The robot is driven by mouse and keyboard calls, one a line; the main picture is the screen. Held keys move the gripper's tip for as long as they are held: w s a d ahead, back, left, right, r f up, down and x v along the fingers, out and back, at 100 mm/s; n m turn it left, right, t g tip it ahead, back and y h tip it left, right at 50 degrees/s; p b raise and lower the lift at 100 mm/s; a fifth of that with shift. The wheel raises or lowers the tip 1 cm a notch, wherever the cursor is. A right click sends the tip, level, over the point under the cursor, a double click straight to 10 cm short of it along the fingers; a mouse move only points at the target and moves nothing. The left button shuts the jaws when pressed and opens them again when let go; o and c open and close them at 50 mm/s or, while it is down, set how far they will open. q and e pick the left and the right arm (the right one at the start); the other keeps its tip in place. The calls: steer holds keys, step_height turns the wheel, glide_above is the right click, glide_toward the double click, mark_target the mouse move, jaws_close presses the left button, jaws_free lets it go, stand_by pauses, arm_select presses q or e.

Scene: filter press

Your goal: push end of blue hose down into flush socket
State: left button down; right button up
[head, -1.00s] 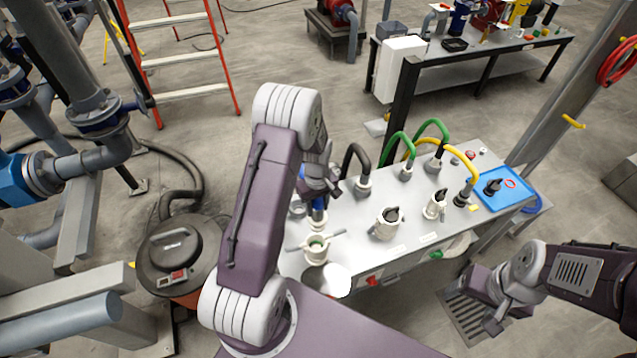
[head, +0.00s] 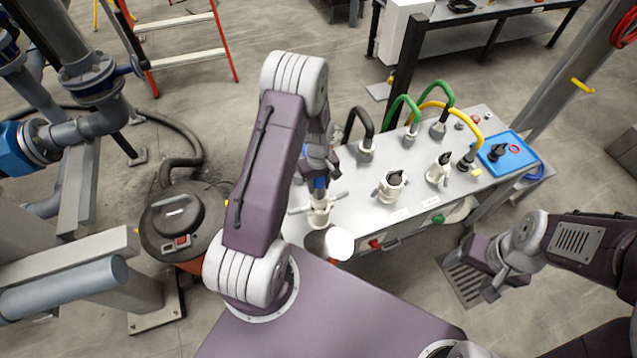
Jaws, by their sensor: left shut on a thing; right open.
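The blue hose end (head: 319,184) is upright in my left gripper (head: 320,170), whose jaws are shut on it. Directly below is a cream socket (head: 319,217) with arms out to both sides, at the near left of the grey panel. The hose end meets the socket's mouth in the picture and hides its opening; I cannot tell how deep it sits. My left forearm hides the panel's left edge and most of the hose. My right gripper (head: 489,291) is open and empty, off the panel's near right side above a floor grate.
Two more cream fittings with black tops (head: 391,186) stand right of the socket on the panel (head: 421,212). Black, green and yellow hoses loop along the back. A blue tray (head: 507,161) lies at the right end. A round drum vacuum (head: 178,228) stands at left.

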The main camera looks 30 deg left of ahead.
arm_select(q)
steer(key=shift+w+f, duration=0.1)
steer(key=shift+f, duration=0.05)
stand_by(0.3)
steer(key=shift+f, duration=0.1)
steer(key=shift+f+b, duration=0.3)
steer(key=shift+f+b, duration=1.75)
steer(key=shift+f, duration=0.6)
steer(key=c, duration=0.8)
jaws_free()
